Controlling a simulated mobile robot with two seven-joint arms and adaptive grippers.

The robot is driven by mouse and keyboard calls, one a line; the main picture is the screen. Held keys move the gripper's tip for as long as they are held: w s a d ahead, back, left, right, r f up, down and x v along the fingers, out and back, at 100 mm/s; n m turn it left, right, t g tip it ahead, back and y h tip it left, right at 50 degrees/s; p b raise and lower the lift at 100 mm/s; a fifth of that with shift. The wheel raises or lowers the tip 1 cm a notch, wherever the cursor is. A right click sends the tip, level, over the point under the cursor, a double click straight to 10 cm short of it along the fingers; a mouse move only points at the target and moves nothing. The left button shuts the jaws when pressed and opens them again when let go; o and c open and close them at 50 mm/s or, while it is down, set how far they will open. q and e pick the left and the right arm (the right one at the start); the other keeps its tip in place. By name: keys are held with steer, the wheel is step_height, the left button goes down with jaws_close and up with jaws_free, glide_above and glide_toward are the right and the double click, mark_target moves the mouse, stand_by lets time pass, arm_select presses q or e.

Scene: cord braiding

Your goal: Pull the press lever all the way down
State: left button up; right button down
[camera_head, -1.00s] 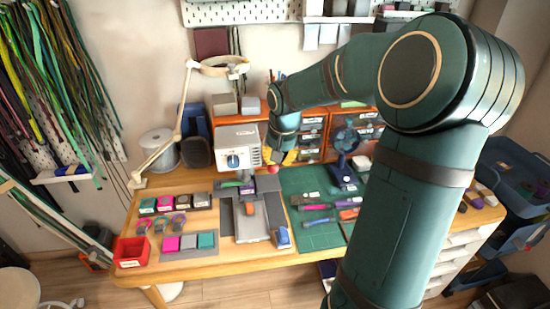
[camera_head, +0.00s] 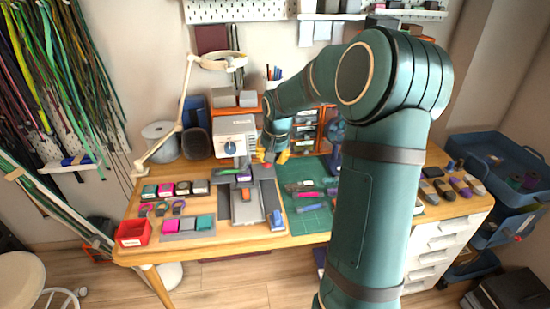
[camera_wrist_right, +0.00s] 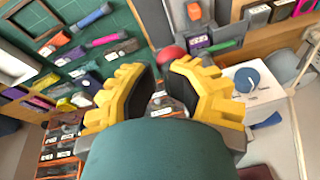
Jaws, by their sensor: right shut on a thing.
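The press is a light box (camera_head: 236,137) with a blue dial, standing over a grey base plate (camera_head: 245,210) on the wooden table. It also shows at the right of the wrist view (camera_wrist_right: 250,84). My right gripper (camera_head: 272,156) has yellow fingers and is at the right side of the press. In the wrist view the red knob of the press lever (camera_wrist_right: 172,54) is at the fingertips of this gripper (camera_wrist_right: 165,72), which is shut on the lever. The lever's rod is mostly hidden by the fingers. My left gripper is out of view.
A green mat (camera_head: 308,214) with several tools lies right of the press. A red bin (camera_head: 133,233) and several small coloured blocks are at the left. A lamp arm (camera_head: 182,95) stands behind. Drawers with orange frames (camera_head: 304,142) are behind the gripper.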

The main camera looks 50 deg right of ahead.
steer(key=shift+s+a+f+g, duration=0.2)
steer(key=shift+s+f, duration=0.1)
steer(key=shift+f, duration=0.3)
steer(key=shift+s+a+f+g, duration=0.1)
steer(key=shift+s+f+g, duration=0.15)
steer(key=shift+f, duration=0.3)
step_height(320, 180, up, 6)
steer(key=d+p, duration=0.2)
steer(key=p, duration=0.2)
steer(key=s+a+r, duration=0.4)
steer(key=s+a, duration=0.2)
steer(key=shift+r+t+p, duration=0.25)
steer(key=shift+t+p, duration=0.2)
steer(key=shift+w, duration=0.15)
